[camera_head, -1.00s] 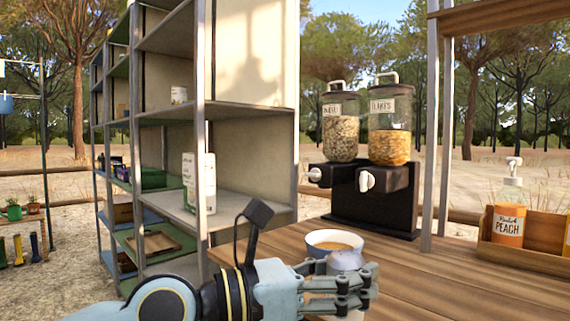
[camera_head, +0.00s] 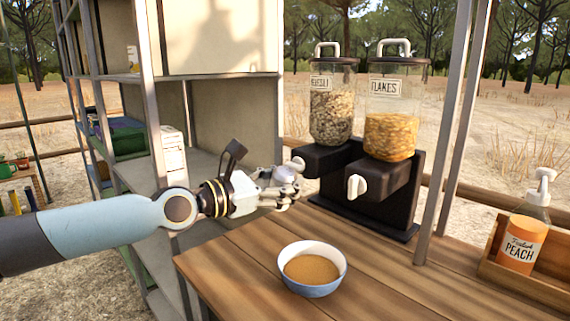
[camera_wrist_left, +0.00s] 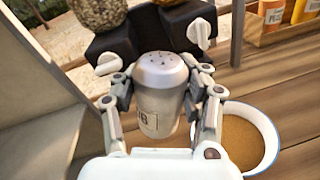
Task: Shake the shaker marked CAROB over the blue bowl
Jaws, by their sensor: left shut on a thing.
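My left gripper (camera_head: 277,194) is shut on a shaker with a pale grey cap (camera_head: 287,173). In the left wrist view the shaker (camera_wrist_left: 158,100) sits between the fingers (camera_wrist_left: 162,98), its holed cap up. Only part of its label shows, ending in what looks like a B, so I cannot read the full name. The blue bowl (camera_head: 318,290), white inside and holding brown contents, stands on the wooden counter. It also shows in the left wrist view (camera_wrist_left: 272,135), to the right of the shaker. The gripper is above and behind the bowl's left side. My right gripper is not in view.
A black stand (camera_head: 385,200) with two dispensers, muesli (camera_head: 331,110) and flakes (camera_head: 390,130), is just right of the gripper. A wooden crate (camera_head: 540,282) with a peach bottle (camera_head: 522,245) is at the right. Metal shelving (camera_head: 225,120) stands at the left. The counter (camera_head: 420,290) right of the bowl is clear.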

